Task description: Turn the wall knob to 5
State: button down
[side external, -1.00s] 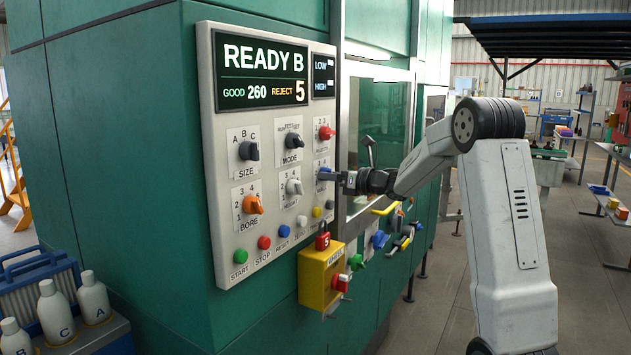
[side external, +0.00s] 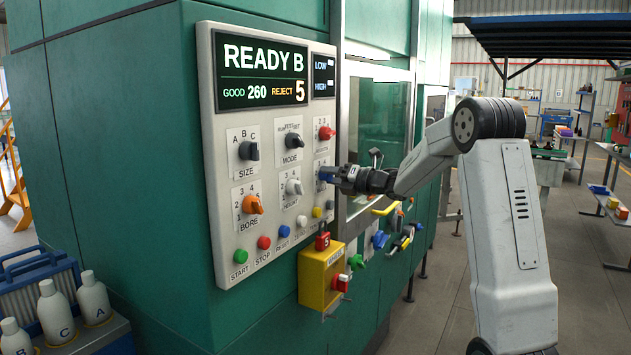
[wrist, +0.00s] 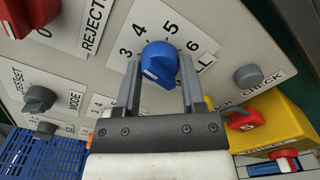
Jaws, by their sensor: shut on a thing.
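The blue wall knob (wrist: 158,62) sits on the light panel, with 3, 4, 5 and 6 printed around it in the wrist view. My gripper (wrist: 160,72) is shut on it, one finger on each side. A small white mark shows on the knob's near part; I cannot tell exactly which number it points to. The label beside it is partly hidden by a finger. In the side view, the blue knob (side external: 326,174) shows at the panel's right edge, with my gripper (side external: 335,176) reaching it from the right.
A red knob (side external: 326,133) is above and an ivory knob (side external: 294,187) to the left. Below are a yellow box (side external: 318,285) with a red padlock (side external: 322,241) and small buttons. In the wrist view, a grey button (wrist: 248,76) is right of the knob.

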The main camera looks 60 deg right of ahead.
jog(key=m, duration=1.1)
jog(key=shift+r+m, duration=0.1)
jog(key=shift+m, duration=0.3)
jog(key=shift+c, duration=1)
grip_release()
jog(key=shift+s, duration=0.1)
jog(key=s, duration=0.7)
jog(key=shift+s, duration=0.35)
jog(key=shift+w+a, duration=0.1)
